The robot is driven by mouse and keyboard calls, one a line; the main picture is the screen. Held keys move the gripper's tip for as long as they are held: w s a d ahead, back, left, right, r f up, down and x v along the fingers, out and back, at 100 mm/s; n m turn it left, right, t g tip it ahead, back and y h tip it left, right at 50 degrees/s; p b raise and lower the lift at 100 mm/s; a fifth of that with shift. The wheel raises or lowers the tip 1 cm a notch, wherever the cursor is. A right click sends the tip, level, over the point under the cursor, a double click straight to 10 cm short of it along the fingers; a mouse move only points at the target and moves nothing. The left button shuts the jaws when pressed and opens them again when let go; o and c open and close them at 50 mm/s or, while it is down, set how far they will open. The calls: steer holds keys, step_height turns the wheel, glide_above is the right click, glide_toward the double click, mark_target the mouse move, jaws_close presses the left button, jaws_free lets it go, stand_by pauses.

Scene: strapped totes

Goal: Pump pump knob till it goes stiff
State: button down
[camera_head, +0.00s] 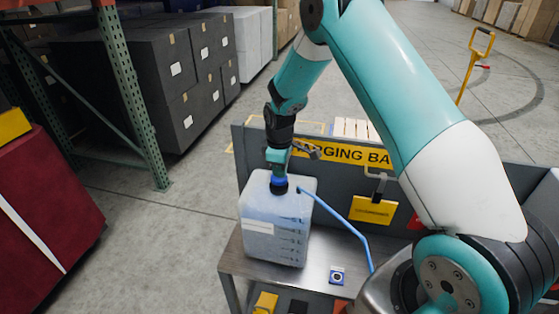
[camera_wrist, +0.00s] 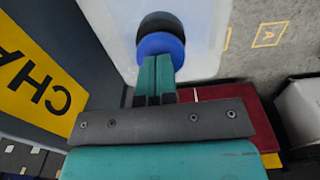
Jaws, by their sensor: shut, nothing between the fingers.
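The pump knob (camera_head: 278,181) is a blue cap on a black collar, on top of a translucent, pale blue container (camera_head: 272,237) that stands upright on a metal bench. My gripper (camera_head: 278,167) points down just above the knob, with its fingers shut and nothing between them. In the wrist view the gripper's teal fingertips (camera_wrist: 157,62) lie side by side at the edge of the blue knob (camera_wrist: 160,45). I cannot tell whether they press on it. A blue hose (camera_head: 340,220) runs from the container's top down to the right.
The bench (camera_head: 318,279) has a small blue-and-white marker (camera_head: 338,276) on it. A grey back panel with a yellow sign (camera_head: 350,153) rises close behind the container, with a yellow tag (camera_head: 371,210) hanging there. Shelving with dark boxes (camera_head: 185,75) stands left; open floor lies between.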

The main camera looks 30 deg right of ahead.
step_height(320, 180, up, 5)
steer(key=p, duration=0.3)
steer(key=shift+f, duration=0.2)
step_height(320, 180, up, 9)
steer(key=b, duration=0.3)
steer(key=shift+r+b, duration=0.2)
steer(key=shift+b, duration=0.1)
steer(key=shift+w+r+b, duration=0.1)
steer(key=shift+r+b, duration=0.85)
steer(key=shift+r, duration=1.15)
step_height(320, 180, down, 14)
steer(key=p, duration=0.4)
steer(key=shift+p, duration=0.3)
